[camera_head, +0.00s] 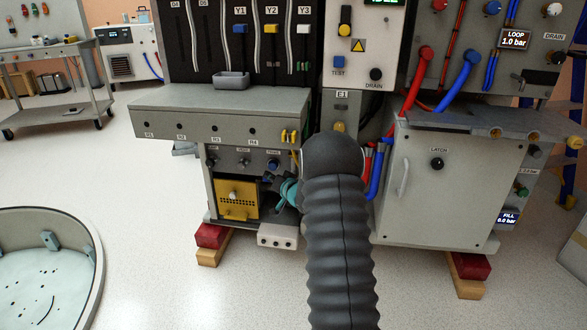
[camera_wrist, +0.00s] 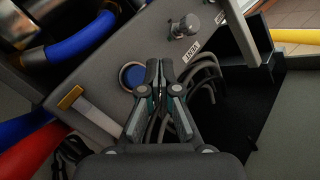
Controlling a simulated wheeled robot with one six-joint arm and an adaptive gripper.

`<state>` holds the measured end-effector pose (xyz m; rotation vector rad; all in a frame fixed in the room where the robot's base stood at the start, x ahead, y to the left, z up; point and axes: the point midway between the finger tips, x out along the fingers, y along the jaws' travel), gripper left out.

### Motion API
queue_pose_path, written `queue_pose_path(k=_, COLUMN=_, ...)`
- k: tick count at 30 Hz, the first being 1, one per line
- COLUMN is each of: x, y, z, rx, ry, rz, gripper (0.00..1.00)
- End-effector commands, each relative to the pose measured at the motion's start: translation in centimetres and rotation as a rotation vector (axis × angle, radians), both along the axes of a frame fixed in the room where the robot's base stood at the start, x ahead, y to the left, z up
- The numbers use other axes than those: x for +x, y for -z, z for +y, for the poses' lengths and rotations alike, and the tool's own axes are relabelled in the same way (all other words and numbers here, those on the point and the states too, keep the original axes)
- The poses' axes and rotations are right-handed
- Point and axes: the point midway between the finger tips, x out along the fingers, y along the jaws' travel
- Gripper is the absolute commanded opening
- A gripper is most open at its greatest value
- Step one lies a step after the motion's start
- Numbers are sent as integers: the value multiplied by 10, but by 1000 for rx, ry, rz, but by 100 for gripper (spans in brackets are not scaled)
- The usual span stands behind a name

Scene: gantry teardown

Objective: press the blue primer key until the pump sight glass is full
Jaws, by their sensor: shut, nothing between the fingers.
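The blue round key (camera_head: 272,164) is on the small control panel under the grey bench, at the right of a row of knobs. In the wrist view the blue key (camera_wrist: 132,76) has a pale ring and shows just left of my fingertips. My gripper (camera_head: 286,190) is mostly hidden behind my arm in the head view; its teal part shows just below and right of the key. In the wrist view my gripper (camera_wrist: 159,66) is shut and empty, tips beside the key; contact cannot be told. A pale strip with a yellow end (camera_wrist: 98,116) lies beside the key; I cannot tell whether it is the sight glass.
A knob (camera_wrist: 186,25) and dark cables (camera_wrist: 205,80) are close to my fingers. Red and blue hoses (camera_head: 377,170) hang right of my arm. A yellow panel (camera_head: 238,198) is below the knobs. A grey cabinet (camera_head: 440,190) stands right; open floor lies left.

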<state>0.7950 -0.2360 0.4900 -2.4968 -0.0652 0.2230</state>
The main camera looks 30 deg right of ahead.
Motion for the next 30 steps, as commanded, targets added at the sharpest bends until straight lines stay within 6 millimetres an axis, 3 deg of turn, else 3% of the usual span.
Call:
queue_pose_path(k=14, x=-29, y=0, z=23, rx=0, ry=1, rz=0, gripper=0)
queue_pose_path(k=30, x=-30, y=0, z=24, rx=0, ry=1, rz=0, gripper=0)
